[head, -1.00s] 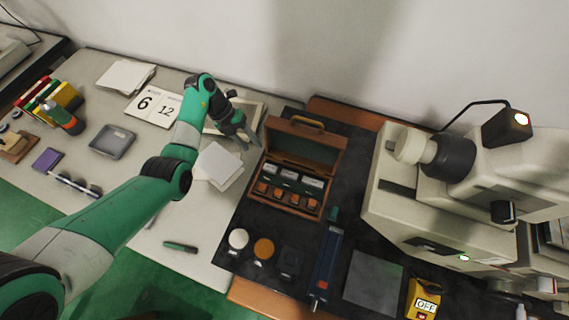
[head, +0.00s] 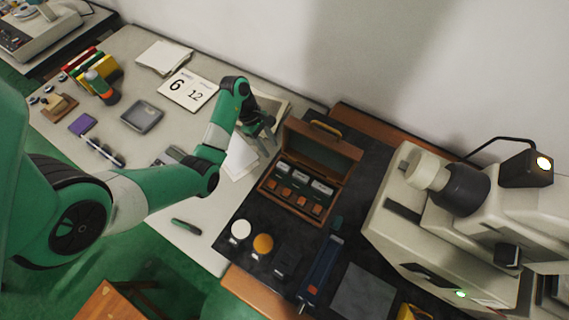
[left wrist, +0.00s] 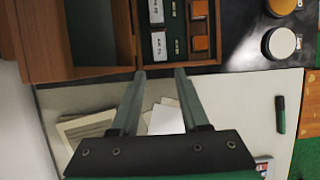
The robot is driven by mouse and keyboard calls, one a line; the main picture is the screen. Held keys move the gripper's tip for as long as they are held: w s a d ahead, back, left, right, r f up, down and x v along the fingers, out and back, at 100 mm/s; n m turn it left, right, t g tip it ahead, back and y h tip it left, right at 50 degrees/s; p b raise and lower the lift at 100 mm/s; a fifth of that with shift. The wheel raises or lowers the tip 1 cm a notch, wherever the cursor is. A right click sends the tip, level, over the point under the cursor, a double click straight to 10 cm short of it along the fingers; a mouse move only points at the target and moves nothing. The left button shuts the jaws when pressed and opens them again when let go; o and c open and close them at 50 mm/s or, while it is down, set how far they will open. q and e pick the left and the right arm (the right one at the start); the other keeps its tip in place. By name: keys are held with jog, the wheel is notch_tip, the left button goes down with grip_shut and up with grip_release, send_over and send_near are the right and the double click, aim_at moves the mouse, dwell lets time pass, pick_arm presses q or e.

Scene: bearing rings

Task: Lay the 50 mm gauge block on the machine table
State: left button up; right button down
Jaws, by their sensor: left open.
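An open wooden case (head: 268,187) lies on the dark work surface, its lid raised at the back. Several silver gauge blocks (head: 301,178) sit in its green insert, with orange-brown squares in front. Two blocks (left wrist: 159,44) also show in the left wrist view; their labels are too small to read, so I cannot tell which is the 50 mm one. My left gripper (left wrist: 160,74) is open and empty, with its fingertips at the case's side edge. In the head view the left gripper (head: 268,145) is just left of the case. I cannot single out the machine table with certainty.
A large cream machine (head: 400,235) with a lamp stands at right. A grey plate (head: 362,292), a blue bar-shaped tool (head: 320,262), and white (head: 241,230) and orange (head: 263,244) discs lie before the case. Papers and a calendar (head: 188,91) lie on the left desk.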

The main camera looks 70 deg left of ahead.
aim_at(280, 165)
pick_arm(q)
jog(key=x, duration=0.4)
jog(key=b+x, duration=0.2)
jog(key=x, duration=0.3)
jog(key=shift+w+d, duration=0.1)
jog(key=shift+r, duration=0.1)
pick_arm(e)
notch_tip(280, 165, down, 3)
jog(key=shift+f, duration=0.2)
pick_arm(q)
grip_shut()
